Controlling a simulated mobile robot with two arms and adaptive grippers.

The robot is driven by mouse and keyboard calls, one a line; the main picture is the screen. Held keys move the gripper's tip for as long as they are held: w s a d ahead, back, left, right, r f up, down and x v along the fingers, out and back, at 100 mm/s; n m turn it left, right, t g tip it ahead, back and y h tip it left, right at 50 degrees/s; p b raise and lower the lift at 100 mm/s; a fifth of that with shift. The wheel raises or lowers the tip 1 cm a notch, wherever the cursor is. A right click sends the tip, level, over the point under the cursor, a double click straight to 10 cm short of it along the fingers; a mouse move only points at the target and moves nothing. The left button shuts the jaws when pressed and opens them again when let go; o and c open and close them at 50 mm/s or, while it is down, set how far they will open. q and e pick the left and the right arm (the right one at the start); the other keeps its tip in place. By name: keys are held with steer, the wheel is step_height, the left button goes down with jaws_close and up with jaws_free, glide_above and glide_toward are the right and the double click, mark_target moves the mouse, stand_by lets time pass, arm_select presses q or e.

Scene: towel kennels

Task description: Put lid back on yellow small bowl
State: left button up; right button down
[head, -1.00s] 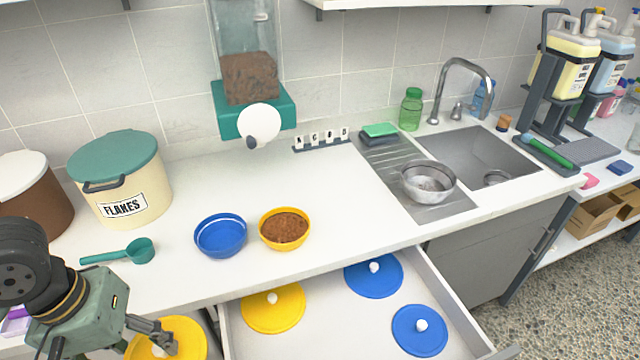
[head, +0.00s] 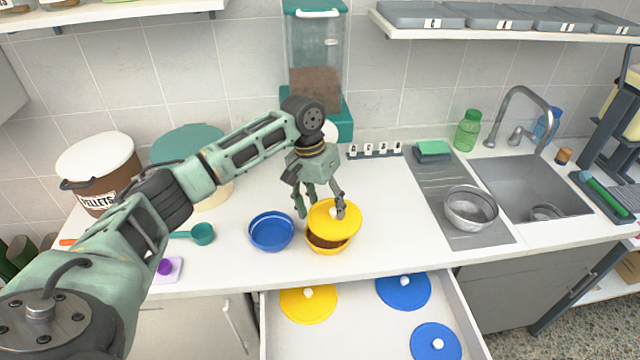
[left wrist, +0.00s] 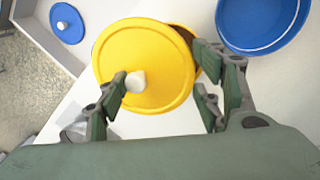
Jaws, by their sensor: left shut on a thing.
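The yellow small bowl (head: 327,251) stands on the counter with brown food in it. A yellow lid (head: 345,227) with a white knob is over the bowl, tilted, with food showing under its front edge. My left gripper (head: 321,212) is shut on this lid, with one finger at the knob. In the left wrist view the lid (left wrist: 140,52) covers most of the bowl, and a sliver of the bowl (left wrist: 186,36) shows beside it. The fingers there (left wrist: 160,90) stand well apart, one against the knob. My right gripper is not in view.
A blue bowl (head: 271,232) stands close left of the yellow bowl. A teal scoop (head: 200,233) lies farther left. The open drawer (head: 360,325) below holds another yellow lid (head: 308,304) and two blue lids (head: 403,291). The dispenser (head: 315,60) is behind.

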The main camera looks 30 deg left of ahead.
mark_target(318, 206)
arm_select(q)
steer(key=shift+w+a+p, duration=0.15)
steer(key=shift+w+a, duration=0.15)
steer(key=shift+a, duration=0.2)
steer(key=shift+w+a+p, duration=0.15)
steer(key=shift+w+a, duration=0.15)
steer(key=shift+a, duration=0.2)
steer(key=shift+w+a+f, duration=0.1)
steer(key=shift+a, duration=0.05)
steer(key=shift+f+b, duration=0.85)
steer(key=shift+b, duration=0.3)
step_height(318, 206, down, 2)
steer(key=b, duration=0.3)
steer(key=shift+f, duration=1.35)
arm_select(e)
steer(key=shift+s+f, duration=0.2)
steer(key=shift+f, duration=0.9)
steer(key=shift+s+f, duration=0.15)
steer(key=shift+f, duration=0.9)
arm_select(q)
steer(key=shift+p, duration=1)
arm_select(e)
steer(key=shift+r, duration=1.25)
arm_select(q)
steer(key=shift+f+p, duration=0.15)
steer(key=shift+p, duration=0.35)
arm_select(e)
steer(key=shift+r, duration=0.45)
